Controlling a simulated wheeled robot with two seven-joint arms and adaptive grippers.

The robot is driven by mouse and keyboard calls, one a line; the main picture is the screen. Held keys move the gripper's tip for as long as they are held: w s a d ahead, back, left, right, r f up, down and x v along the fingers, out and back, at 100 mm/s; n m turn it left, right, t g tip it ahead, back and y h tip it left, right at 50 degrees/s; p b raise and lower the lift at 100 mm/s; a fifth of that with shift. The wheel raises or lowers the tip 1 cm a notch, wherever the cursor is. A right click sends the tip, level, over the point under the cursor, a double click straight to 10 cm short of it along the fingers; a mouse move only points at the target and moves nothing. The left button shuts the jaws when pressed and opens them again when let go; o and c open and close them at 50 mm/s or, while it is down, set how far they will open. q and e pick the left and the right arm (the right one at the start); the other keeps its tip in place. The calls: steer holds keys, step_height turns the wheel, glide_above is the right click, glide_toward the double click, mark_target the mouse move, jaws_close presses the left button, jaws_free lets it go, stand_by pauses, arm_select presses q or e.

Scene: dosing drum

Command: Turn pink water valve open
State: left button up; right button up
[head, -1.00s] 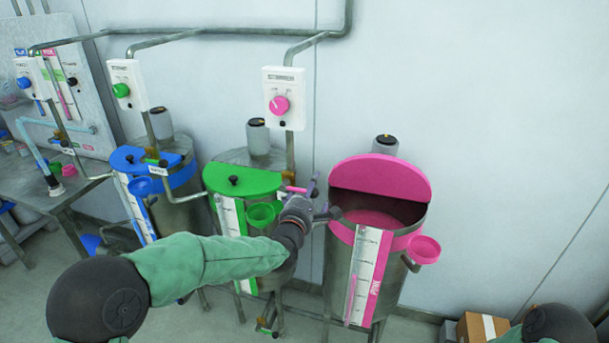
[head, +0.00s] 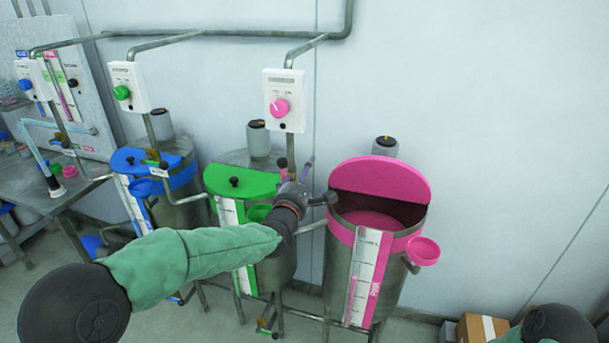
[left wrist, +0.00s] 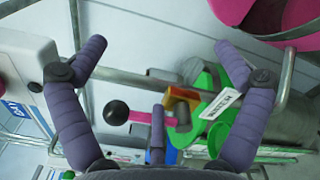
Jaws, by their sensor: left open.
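The pink water valve has a pink lever (left wrist: 140,117) with a black ball knob (left wrist: 115,112) and a brass body (left wrist: 181,107) on a grey pipe, beside a white tag. In the head view its black knob (head: 282,162) stands above my left gripper, with the lever upright along the pipe. My left gripper (head: 308,178) is open at the valve. In the left wrist view its two outer fingers (left wrist: 160,48) are spread apart, and the inner finger overlaps the lever. Whether they touch is unclear. The valve body is largely hidden in the head view. My right gripper is out of view.
The green-lidded drum (head: 235,182) is just behind my left forearm, and the blue-lidded drum (head: 183,175) further left. A white box with a pink dial (head: 280,107) hangs above.

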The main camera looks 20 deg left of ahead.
mark_target(281, 161)
arm_select(q)
steer(key=a+r+b, duration=0.4)
steer(key=a, duration=0.1)
steer(key=shift+w+a+r, duration=0.15)
steer(key=shift+r, duration=0.1)
steer(key=shift+a+r+b, duration=0.1)
steer(key=shift+a+b, duration=0.2)
steer(key=shift+s+a, duration=0.2)
steer(key=shift+w+f+b, duration=0.2)
steer(key=shift+f+b, duration=0.1)
steer(key=shift+b, duration=0.2)
steer(key=shift+a+f+b, duration=0.15)
steer(key=shift+a+b, duration=0.3)
steer(key=shift+b, duration=0.55)
steer(key=shift+a+b, duration=0.4)
steer(key=shift+b, duration=0.2)
